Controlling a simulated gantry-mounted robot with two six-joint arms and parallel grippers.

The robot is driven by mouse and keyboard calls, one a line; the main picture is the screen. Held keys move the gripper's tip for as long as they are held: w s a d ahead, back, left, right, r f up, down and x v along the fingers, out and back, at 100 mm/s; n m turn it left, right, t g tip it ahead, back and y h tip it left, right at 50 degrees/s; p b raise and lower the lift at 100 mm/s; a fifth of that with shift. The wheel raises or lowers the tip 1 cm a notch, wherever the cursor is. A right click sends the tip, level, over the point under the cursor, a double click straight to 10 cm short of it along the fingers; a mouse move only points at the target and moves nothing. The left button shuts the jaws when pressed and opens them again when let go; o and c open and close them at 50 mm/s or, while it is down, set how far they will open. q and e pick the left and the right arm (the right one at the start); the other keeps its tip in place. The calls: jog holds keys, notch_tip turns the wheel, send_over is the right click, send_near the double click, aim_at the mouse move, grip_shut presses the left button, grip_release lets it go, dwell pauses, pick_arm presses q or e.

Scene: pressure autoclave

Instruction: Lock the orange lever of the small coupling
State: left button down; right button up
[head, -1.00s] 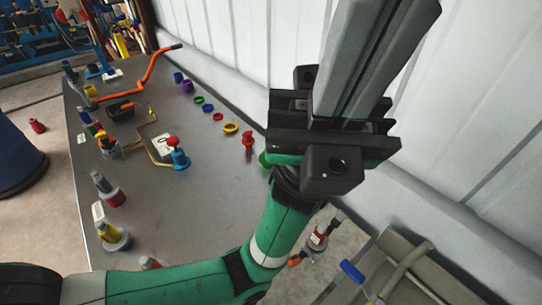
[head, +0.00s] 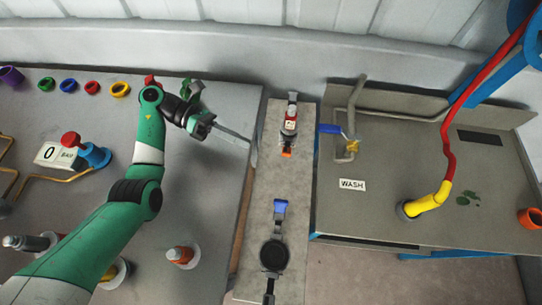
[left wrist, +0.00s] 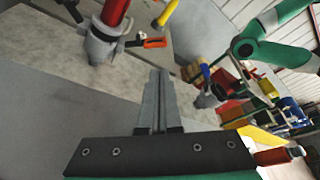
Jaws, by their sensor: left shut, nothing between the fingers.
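The small coupling (head: 289,125) stands upright on the narrow grey bench, with a red and white body and a grey collar. Its orange lever (head: 286,152) shows at its near side. In the left wrist view, the coupling (left wrist: 100,40) is at upper left, and the orange lever (left wrist: 153,43) sticks out sideways from it. My left gripper (head: 247,139) is shut and empty, left of the coupling and apart from it. Its fingers (left wrist: 160,75) point toward the bench. My right gripper cannot be made out in either view.
A second coupling with a blue lever (head: 280,207) and a black round part (head: 273,254) lie nearer on the bench. A blue-handled tap (head: 330,128) is close on the right, by the wash sink.

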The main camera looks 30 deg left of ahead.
aim_at(287, 149)
pick_arm(q)
jog(key=shift+w+d, duration=0.15)
jog(key=shift+w, duration=0.05)
jog(key=shift+s, duration=0.25)
jog(key=b+x, duration=0.1)
jog(key=x, duration=0.9)
jog(key=shift+r, duration=0.1)
